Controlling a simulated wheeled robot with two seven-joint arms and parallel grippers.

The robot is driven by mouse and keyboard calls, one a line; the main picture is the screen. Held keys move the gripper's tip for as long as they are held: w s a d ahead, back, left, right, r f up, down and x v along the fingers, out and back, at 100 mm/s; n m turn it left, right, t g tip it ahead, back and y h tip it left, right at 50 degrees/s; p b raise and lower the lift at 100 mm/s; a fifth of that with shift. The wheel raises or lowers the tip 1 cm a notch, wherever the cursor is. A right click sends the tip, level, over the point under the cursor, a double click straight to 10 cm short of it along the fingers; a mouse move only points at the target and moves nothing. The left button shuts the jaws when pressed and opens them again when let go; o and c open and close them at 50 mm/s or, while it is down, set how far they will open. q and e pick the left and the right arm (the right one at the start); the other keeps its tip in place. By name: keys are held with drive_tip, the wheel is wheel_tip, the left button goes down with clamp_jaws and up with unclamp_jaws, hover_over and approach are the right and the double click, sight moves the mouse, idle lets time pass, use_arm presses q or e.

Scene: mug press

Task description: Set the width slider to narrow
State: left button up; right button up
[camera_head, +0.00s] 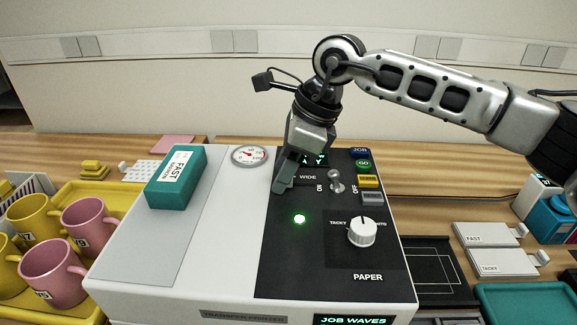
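The width slider is on the black control panel (267,262) of the machine. Only its "WIDE" label (306,177) shows. The slider's knob and its narrow end are hidden by my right gripper, so I cannot tell its setting. My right gripper (283,186) points down at the panel's upper left, just left of the "WIDE" label. Its fingers overlap from this angle, and whether they are parted, or touch or hold the knob, cannot be seen. My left gripper is not in view.
Beside the slider area are an on/off toggle (336,183), a paper dial (362,232), a lit green lamp (299,219) and a green GO button (363,163). A teal "FAST" box (176,177) stands on the machine's left. Mugs (54,271) stand in a yellow tray at left.

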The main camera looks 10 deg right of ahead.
drive_tip(key=shift+d, duration=0.1)
drive_tip(key=shift+d+r, duration=0.2)
drive_tip(key=shift+r, duration=0.3)
drive_tip(key=v, duration=1.5)
drive_tip(key=shift+s+a+f, duration=0.1)
drive_tip(key=shift+s+a, duration=0.1)
